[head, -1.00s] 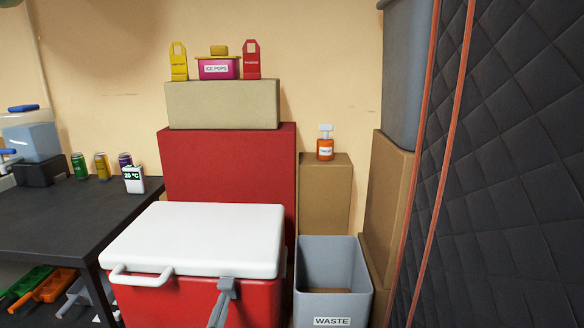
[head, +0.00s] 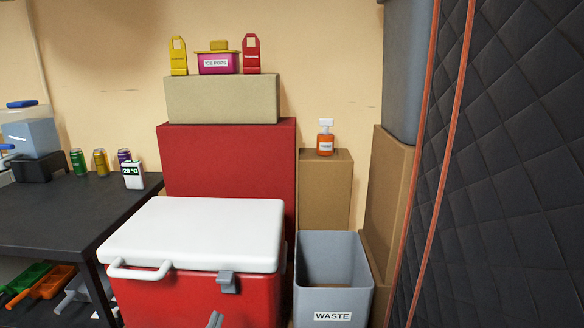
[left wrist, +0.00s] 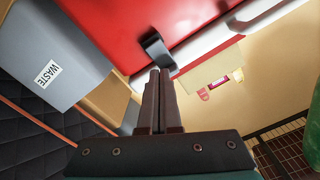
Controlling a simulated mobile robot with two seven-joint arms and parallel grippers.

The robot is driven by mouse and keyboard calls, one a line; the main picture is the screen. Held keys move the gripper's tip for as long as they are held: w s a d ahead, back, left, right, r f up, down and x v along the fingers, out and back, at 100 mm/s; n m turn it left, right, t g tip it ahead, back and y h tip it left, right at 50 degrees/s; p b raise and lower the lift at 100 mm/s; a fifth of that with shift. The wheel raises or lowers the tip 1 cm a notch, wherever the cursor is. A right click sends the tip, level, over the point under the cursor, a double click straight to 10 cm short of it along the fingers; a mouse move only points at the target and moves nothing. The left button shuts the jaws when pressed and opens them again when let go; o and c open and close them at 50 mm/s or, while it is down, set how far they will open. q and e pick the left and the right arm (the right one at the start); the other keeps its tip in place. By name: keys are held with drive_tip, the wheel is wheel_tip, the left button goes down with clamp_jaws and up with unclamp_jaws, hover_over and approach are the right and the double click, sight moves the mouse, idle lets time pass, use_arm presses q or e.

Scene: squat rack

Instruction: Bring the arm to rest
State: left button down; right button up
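My left gripper (head: 215,319) shows only as a fingertip at the bottom edge of the head view, below the grey latch (head: 227,281) of the cooler. In the left wrist view my left gripper (left wrist: 158,72) has its two fingers together, with nothing seen between them. Its tips point towards the latch (left wrist: 155,48), which shows just beyond them. The cooler (head: 180,300) is red with a closed white lid (head: 195,232). My right gripper is in neither view.
A grey waste bin (head: 332,300) stands right of the cooler. Cardboard boxes (head: 325,190) and a dark quilted panel (head: 510,180) bound the right side.

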use_arm(q)
drive_tip(key=shift+s, duration=0.85)
